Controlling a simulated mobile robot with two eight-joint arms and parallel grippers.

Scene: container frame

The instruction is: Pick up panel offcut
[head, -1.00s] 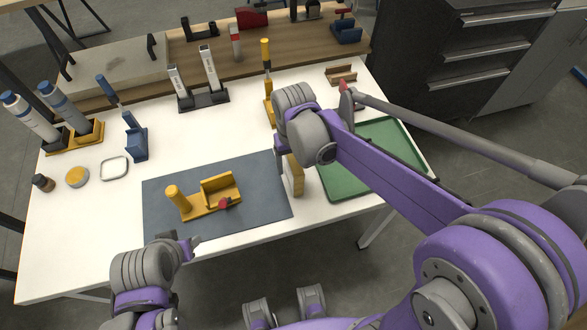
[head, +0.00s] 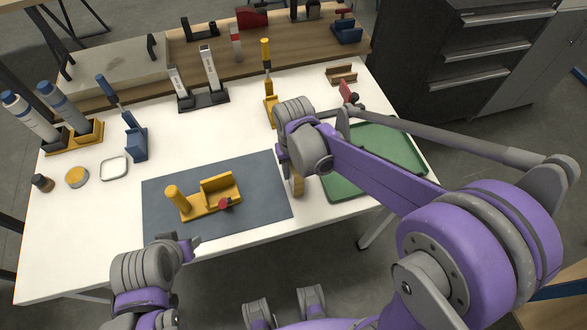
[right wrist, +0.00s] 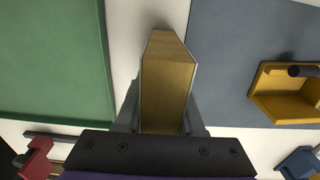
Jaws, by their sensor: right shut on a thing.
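The panel offcut (right wrist: 168,88) is a wood-toned block between the two fingers of my right gripper (right wrist: 165,112) in the right wrist view. The fingers are shut on its sides. In the head view the offcut (head: 298,184) shows as a narrow strip below my right gripper (head: 292,166), whose wrist hides most of it. It is over the white strip between the blue-grey mat and the green tray; I cannot tell whether it touches the table. My left gripper (head: 190,243) is at the table's front edge, away from the offcut, and its jaw opening is unclear.
The green tray (head: 350,185) lies right of the offcut. The blue-grey mat (head: 262,205) lies left, with a yellow fixture (head: 205,205) on it. A yellow-handled tool (head: 267,85) stands behind my right wrist. Bare white table (head: 90,220) lies at the left.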

